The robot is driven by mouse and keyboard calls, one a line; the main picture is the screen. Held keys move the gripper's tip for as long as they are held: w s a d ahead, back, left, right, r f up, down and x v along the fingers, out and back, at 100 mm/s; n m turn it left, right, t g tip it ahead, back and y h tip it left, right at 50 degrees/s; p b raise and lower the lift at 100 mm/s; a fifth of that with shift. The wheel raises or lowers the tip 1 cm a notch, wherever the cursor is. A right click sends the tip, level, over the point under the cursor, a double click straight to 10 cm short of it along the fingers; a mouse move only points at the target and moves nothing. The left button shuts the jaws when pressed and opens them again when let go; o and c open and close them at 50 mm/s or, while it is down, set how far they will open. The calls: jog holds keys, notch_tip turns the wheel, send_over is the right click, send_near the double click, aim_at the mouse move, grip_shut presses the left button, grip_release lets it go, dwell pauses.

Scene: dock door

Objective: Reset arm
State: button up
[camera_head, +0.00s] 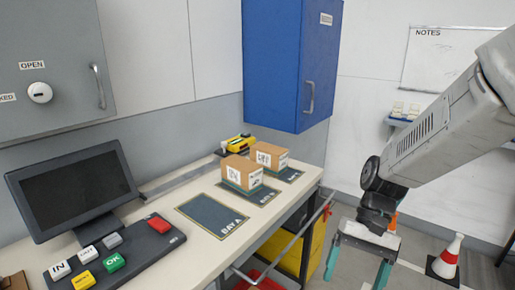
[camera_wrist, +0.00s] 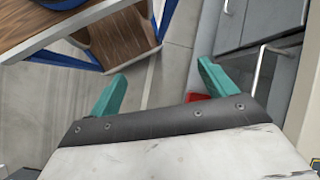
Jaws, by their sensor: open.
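My gripper (camera_head: 357,268) hangs at the lower right of the head view, at the end of my grey arm, with its teal fingers pointing down. It is out in front of the counter, over the floor, apart from the counter and the boxes. In the wrist view my gripper (camera_wrist: 160,85) shows its two teal fingers spread wide, with nothing between them but floor and a bit of something red behind.
A counter (camera_head: 130,240) holds a monitor (camera_head: 75,190), a button panel (camera_head: 140,262) and two cardboard boxes (camera_head: 241,172) on dark mats. A blue cabinet (camera_head: 285,65) hangs above. A traffic cone (camera_head: 447,258) stands on the floor at right. A wooden-topped table (camera_wrist: 55,25) shows in the wrist view.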

jog(key=s+d+r+n+t+h, duration=0.1)
jog(key=s+d+r+t+h, duration=0.1)
jog(key=s+r, duration=0.3)
jog(key=s+d+r+n+t+h, duration=0.1)
jog(key=s+d+r+t+h, duration=0.1)
jog(key=s+d+r+t, duration=0.2)
jog(key=shift+s+d+r+t, duration=0.3)
jog(key=shift+s+d+r, duration=0.25)
jog(key=shift+s+r, duration=0.9)
jog(key=shift+w+r, duration=0.15)
jog(key=shift+w, duration=0.1)
